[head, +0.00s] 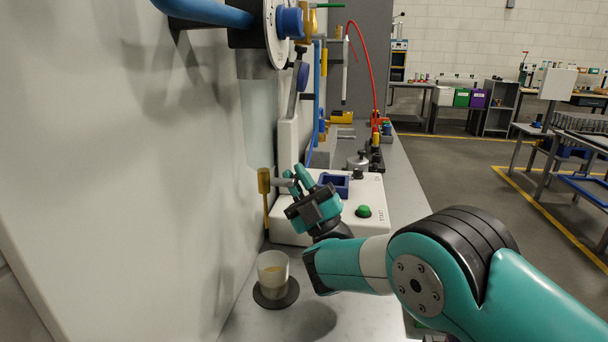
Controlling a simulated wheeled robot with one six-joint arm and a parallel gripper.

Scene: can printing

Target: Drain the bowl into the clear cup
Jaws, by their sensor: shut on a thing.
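The bowl looks to be the tall translucent cylinder (257,115) hanging under a black and white gauge unit on the wall. Below it is a brass drain valve (264,182) with a thin brass tube pointing down and a grey handle (283,183) to its right. My gripper (296,181) has its teal fingers at this handle and is shut on it. The clear cup (272,262) stands upright on a dark round coaster (276,298), below the brass tube. Something pale yellowish shows inside the cup. The liquid level in the bowl cannot be made out.
A white control box (375,190) with a green button (364,211) and a blue square holder (334,184) sits behind my gripper. A red hose (367,60) and blue pipes rise further back. The wall closes off the left. Bare bench lies around the coaster.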

